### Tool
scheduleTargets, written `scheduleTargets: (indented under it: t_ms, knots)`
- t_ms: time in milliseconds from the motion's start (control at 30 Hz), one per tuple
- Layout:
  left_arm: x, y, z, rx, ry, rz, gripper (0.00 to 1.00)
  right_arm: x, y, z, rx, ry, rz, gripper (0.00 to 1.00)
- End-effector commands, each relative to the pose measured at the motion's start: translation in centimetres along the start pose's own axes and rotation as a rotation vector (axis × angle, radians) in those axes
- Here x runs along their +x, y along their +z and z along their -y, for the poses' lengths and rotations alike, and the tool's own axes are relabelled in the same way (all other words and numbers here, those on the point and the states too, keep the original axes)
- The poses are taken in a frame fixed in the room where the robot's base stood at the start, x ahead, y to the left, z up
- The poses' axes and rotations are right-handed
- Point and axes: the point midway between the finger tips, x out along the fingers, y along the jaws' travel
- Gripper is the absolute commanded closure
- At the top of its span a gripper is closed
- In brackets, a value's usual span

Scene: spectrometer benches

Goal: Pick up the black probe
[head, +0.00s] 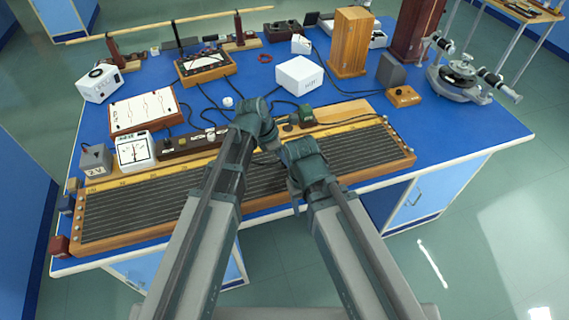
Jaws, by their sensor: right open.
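I cannot single out the black probe with certainty; small dark parts (287,127) show at the back edge of the long wire board, and my arms cover its middle. The long wooden board (130,212) with parallel wires lies along the front of the blue bench. My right gripper (294,190) is over the board's middle, seen from above and behind, open, with nothing visible in it. My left gripper (266,140) is by the board's back edge, left of and beyond the right one; its fingers are mostly hidden by its wrist.
Behind the board stand a white meter (135,151), a white box (299,75), a wooden block (350,42) and a wooden-cased meter (204,65). A spectrometer (460,75) is at the right. Cables cross the bench centre. The bench's right front (470,130) is clear.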

Motion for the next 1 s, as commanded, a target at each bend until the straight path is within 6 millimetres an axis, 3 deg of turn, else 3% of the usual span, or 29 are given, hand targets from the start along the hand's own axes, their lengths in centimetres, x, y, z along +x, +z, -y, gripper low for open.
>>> scheduleTargets:
  t_ms: [33,233,700,1000]
  knots:
    - [0.0,0.0,0.0,0.000,0.000,0.000,0.66,0.0,0.0,0.0,0.000,0.000,0.000,0.42]
    - [0.0,0.0,0.0,0.000,0.000,0.000,1.00,0.0,0.0,0.0,0.000,0.000,0.000,0.42]
    - [-0.1,0.0,0.0,0.000,0.000,0.000,1.00,-0.1,0.0,0.0,0.000,0.000,0.000,0.42]
    - [-2.2,-0.2,-0.6,0.002,0.000,0.001,1.00,-2.0,0.1,-0.2,0.000,0.000,0.000,0.42]
